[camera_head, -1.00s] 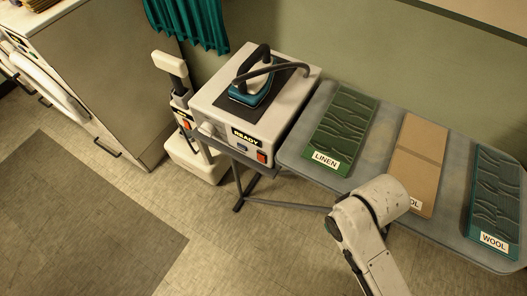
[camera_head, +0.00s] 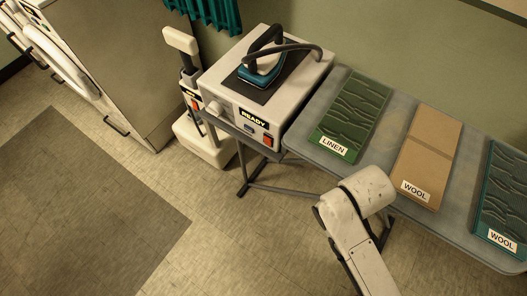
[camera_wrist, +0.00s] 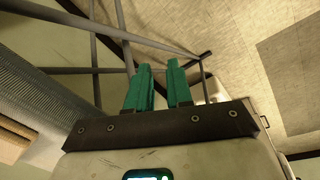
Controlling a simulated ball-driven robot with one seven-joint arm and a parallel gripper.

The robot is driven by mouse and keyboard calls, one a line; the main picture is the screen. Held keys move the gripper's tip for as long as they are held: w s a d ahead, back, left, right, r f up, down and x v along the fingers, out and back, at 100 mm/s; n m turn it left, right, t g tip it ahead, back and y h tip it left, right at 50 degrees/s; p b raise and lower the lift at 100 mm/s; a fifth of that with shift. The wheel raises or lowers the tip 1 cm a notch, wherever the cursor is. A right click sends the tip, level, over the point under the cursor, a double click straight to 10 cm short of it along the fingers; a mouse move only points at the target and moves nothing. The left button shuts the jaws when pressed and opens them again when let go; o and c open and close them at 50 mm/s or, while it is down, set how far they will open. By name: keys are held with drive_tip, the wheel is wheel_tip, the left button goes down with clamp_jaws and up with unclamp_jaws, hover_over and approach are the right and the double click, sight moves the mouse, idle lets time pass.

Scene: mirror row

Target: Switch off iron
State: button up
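The iron (camera_head: 262,66) has a teal body and a dark handle. It rests on a dark pad on top of a white steam station (camera_head: 232,92). The station's front has a "READY" label (camera_head: 255,118), a pale knob (camera_head: 213,107), a small blue part (camera_head: 249,128) and a red switch (camera_head: 268,140). I cannot tell the switch's position. My gripper's teal fingers (camera_wrist: 158,88) show in the wrist view, apart with nothing between them. They are below the ironing board, near its metal legs. In the head view my arm is in front of the board, and the fingers are hidden.
The grey ironing board (camera_head: 298,142) holds a green LINEN cloth (camera_head: 352,112), a tan WOOL cloth (camera_head: 430,150) and a teal WOOL cloth (camera_head: 502,195). A white upright device (camera_head: 205,148) stands left of the station. Open floor (camera_head: 215,245) lies in front.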

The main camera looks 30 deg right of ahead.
drive_tip(key=shift+w+f+h+b, duration=0.15)
drive_tip(key=shift+f+h+b, duration=0.2)
drive_tip(key=shift+f, duration=0.5)
drive_tip(key=shift+c, duration=0.7)
drive_tip(key=shift+w+f+n+h+b, duration=0.2)
drive_tip(key=shift+f+n+h+b, duration=0.05)
drive_tip(key=shift+f+n+b, duration=0.05)
drive_tip(key=shift+c, duration=0.7)
drive_tip(key=w+f+h+b, duration=0.1)
drive_tip(key=w+f+b, duration=0.1)
drive_tip(key=w+a+f+n+h+b, duration=0.1)
drive_tip(key=w+f+h+b, duration=0.1)
drive_tip(key=shift+w, duration=0.25)
clamp_jaws()
drive_tip(key=w+a+f+n+t+h+b, duration=0.1)
drive_tip(key=w+a+f+n+h+b, duration=0.1)
drive_tip(key=w+a+h+b, duration=0.4)
drive_tip(key=w+a+r+n+t+h+b, duration=0.1)
drive_tip(key=w+a+r+t+h+b, duration=0.1)
drive_tip(key=a, duration=0.6)
drive_tip(key=w+a+r+n+t+h+b, duration=0.1)
drive_tip(key=w+a+r+t+h+b, duration=0.2)
drive_tip(key=w+a+t+b, duration=0.2)
drive_tip(key=a+t, duration=0.1)
drive_tip(key=a, duration=0.2)
drive_tip(key=shift+w+a+n, duration=0.15)
drive_tip(key=shift+w+n, duration=0.15)
drive_tip(key=shift+w, duration=0.05)
